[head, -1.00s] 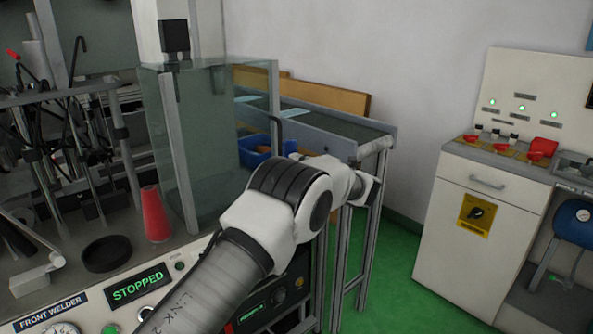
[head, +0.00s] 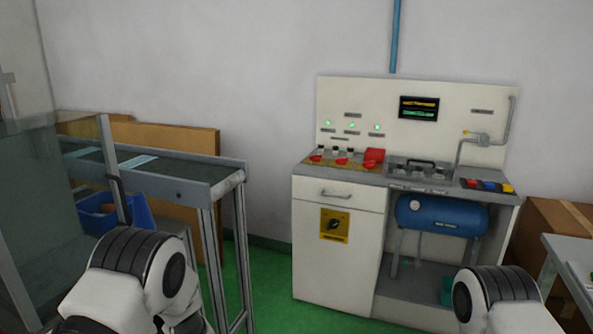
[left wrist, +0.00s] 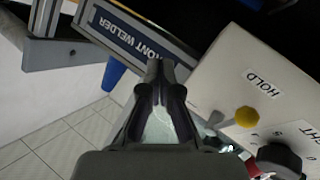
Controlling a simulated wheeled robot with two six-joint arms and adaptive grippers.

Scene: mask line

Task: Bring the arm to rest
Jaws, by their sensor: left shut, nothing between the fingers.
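My left gripper (left wrist: 160,75) shows in the left wrist view, its two dark fingers together and nothing between them. Behind it are the "FRONT WELDER" label (left wrist: 140,35), seen upside down, and a pale panel (left wrist: 235,80) marked "HOLD". I cannot tell how far the fingertips are from these. In the head view a white and dark joint of my left arm (head: 135,275) is at the lower left. A similar joint of my right arm (head: 500,300) is at the lower right. Neither gripper shows in the head view.
A conveyor (head: 215,185) stands at left, with a blue bin (head: 110,215) behind its frame and a glass guard (head: 45,205) beside it. A cream cabinet (head: 335,270) stands against the wall, with a blue tank (head: 440,216) to its right. Green floor is open between conveyor and cabinet.

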